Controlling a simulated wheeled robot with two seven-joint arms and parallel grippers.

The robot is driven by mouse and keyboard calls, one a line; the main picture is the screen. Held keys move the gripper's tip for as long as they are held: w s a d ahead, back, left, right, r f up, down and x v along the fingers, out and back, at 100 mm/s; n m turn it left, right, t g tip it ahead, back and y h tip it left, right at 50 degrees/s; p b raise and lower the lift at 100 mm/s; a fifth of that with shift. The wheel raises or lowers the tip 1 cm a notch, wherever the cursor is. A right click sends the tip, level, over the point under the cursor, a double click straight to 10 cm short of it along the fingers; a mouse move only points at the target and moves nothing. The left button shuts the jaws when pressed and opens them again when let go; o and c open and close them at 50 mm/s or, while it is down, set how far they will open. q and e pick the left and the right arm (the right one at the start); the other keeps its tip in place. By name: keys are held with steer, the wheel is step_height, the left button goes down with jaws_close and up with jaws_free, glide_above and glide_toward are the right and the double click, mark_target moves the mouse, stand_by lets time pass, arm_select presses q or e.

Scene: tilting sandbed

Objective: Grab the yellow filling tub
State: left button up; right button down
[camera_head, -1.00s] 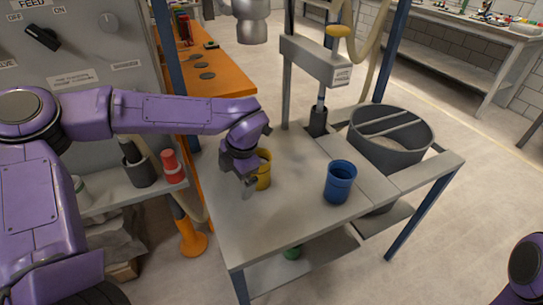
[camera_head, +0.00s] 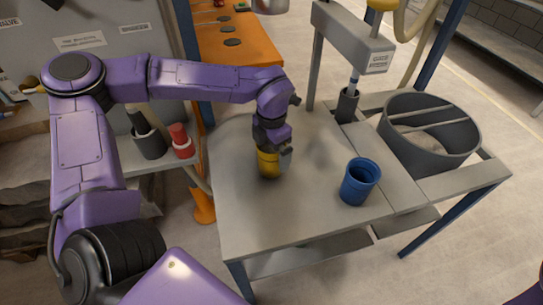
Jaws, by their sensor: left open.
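The yellow filling tub (camera_head: 267,163) stands upright on the grey worktable (camera_head: 240,220), left of the blue tub. My left gripper (camera_head: 275,158) is right at the yellow tub, reaching down over its upper part from above. Its fingers are open, one showing at the tub's right side. The wrist and fingers hide the tub's top and part of its right side. I cannot tell whether the fingers touch it. Only a small purple piece of my right arm shows at the lower right edge; the right gripper is out of view.
A blue tub (camera_head: 360,182) stands to the right on the table. A grey press (camera_head: 352,42) rises at the back. A large dark round bin (camera_head: 428,160) sits at the right. The table's front is clear.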

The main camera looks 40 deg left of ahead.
arm_select(q)
steer(key=shift+a+f, duration=0.1)
steer(key=shift+f, duration=0.65)
steer(key=c, duration=1.3)
